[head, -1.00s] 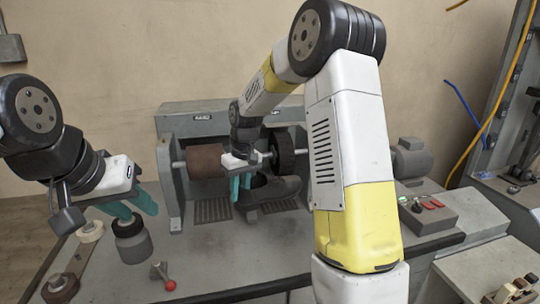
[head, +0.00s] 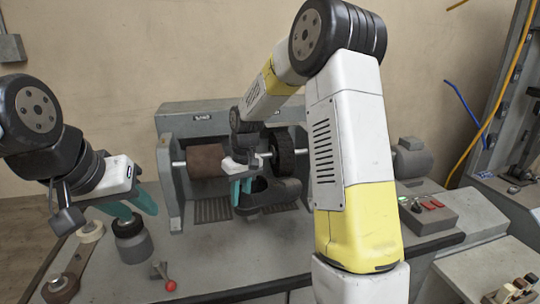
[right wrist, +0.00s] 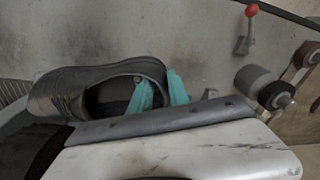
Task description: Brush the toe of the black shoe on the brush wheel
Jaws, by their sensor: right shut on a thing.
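The black shoe (head: 276,194) is in front of the machine, below the brush wheel (head: 283,157), a dark round wheel on the shaft. Its toe points right, just under the wheel; a small gap appears between them, though contact is hard to judge. My right gripper (head: 242,191) is shut on the shoe's heel end. In the right wrist view the shoe (right wrist: 55,92) points left, and the teal fingers (right wrist: 160,92) are at the rim of its opening. My left gripper (head: 135,207) is open and empty at the left, its fingers apart near a grey jar.
A brown roller (head: 206,160) sits left of the brush wheel on the machine. A control box (head: 430,212) stands right. The bench front-centre is clear.

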